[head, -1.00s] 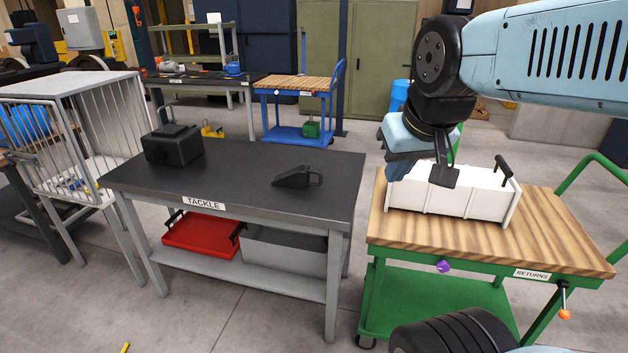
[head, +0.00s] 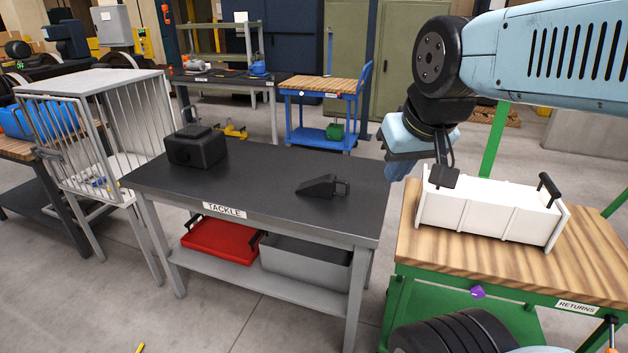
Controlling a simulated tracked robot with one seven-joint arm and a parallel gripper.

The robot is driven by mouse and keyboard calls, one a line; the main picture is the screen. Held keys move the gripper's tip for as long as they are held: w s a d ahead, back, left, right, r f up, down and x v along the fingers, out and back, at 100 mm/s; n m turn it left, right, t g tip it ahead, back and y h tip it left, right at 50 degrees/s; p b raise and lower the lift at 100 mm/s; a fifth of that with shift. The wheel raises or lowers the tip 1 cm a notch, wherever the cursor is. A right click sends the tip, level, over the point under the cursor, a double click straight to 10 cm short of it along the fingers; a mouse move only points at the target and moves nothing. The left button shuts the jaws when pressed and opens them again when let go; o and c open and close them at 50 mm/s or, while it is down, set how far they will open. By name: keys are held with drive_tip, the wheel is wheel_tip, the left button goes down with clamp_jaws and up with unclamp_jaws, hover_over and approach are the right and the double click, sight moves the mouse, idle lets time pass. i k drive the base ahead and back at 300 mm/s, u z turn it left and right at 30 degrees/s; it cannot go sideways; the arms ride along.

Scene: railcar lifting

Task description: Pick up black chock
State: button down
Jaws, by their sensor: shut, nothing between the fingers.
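The black chock (head: 322,187) is a small wedge with a loop handle at its right end. It sits on the dark top of the TACKLE table (head: 268,187), right of the middle. My gripper (head: 443,180) is shut and empty. In the picture it appears to the right of the chock, in front of the left end of the white crate, clear of the chock.
A black block-shaped case (head: 196,147) stands at the table's back left. A red tray (head: 222,240) and a grey bin (head: 305,262) lie on its lower shelf. The white crate (head: 490,212) sits on the wooden-topped RETURNS cart (head: 450,263). A barred cage (head: 95,130) stands left.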

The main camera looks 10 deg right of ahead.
sight(323, 187)
drive_tip(key=i, duration=0.6)
drive_tip(key=z, duration=0.1)
drive_tip(key=k, duration=1.3)
drive_tip(key=u, duration=0.35)
drive_tip(key=i, duration=0.85)
drive_tip(key=u, duration=0.6)
drive_tip(key=i, duration=1.1)
drive_tip(key=z, duration=0.15)
